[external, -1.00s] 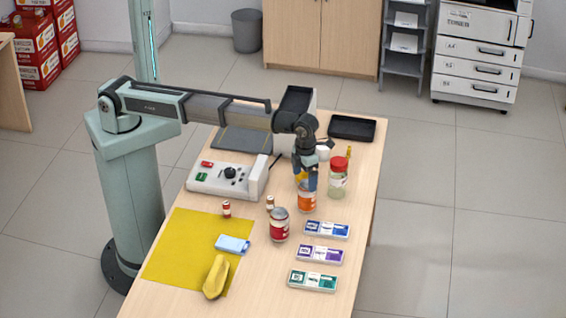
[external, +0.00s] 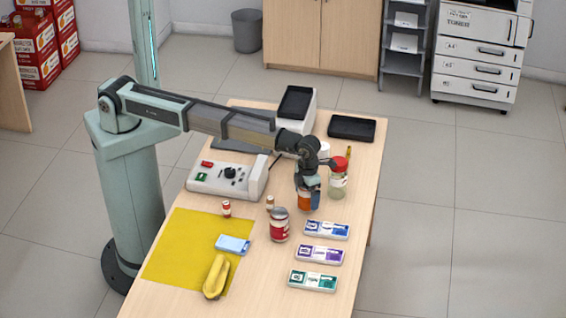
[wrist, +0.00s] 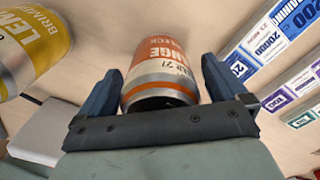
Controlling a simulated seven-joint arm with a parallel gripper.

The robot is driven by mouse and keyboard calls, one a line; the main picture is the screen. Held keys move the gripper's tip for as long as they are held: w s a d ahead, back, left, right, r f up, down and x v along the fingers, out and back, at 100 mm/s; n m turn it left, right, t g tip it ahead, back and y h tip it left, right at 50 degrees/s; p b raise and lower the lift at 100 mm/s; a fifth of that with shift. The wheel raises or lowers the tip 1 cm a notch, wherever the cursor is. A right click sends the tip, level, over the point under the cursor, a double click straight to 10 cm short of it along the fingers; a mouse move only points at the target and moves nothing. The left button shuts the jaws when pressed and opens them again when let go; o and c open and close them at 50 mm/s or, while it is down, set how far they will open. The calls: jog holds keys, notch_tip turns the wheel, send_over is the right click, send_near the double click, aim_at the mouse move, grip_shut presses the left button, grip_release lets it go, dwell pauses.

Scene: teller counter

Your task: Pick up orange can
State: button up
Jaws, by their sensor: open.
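The orange can (external: 304,199) stands upright on the wooden counter, left of the red-lidded jar. My gripper (external: 308,192) has come down over it from above, one blue finger showing on the can's right side. In the wrist view, the orange can (wrist: 160,65) lies between the two blue fingers of my open gripper (wrist: 160,78). A narrow gap shows at the right finger; the left finger is close to the can, and contact cannot be told.
The red-lidded jar (external: 338,182) stands close on the right. A red-labelled can (external: 279,226) stands in front. Several striped boxes (external: 319,254) lie front right. The wrist view shows a yellow lemon can (wrist: 30,45). A control box (external: 226,182) sits left.

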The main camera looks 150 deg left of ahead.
jog(key=c, duration=1.5)
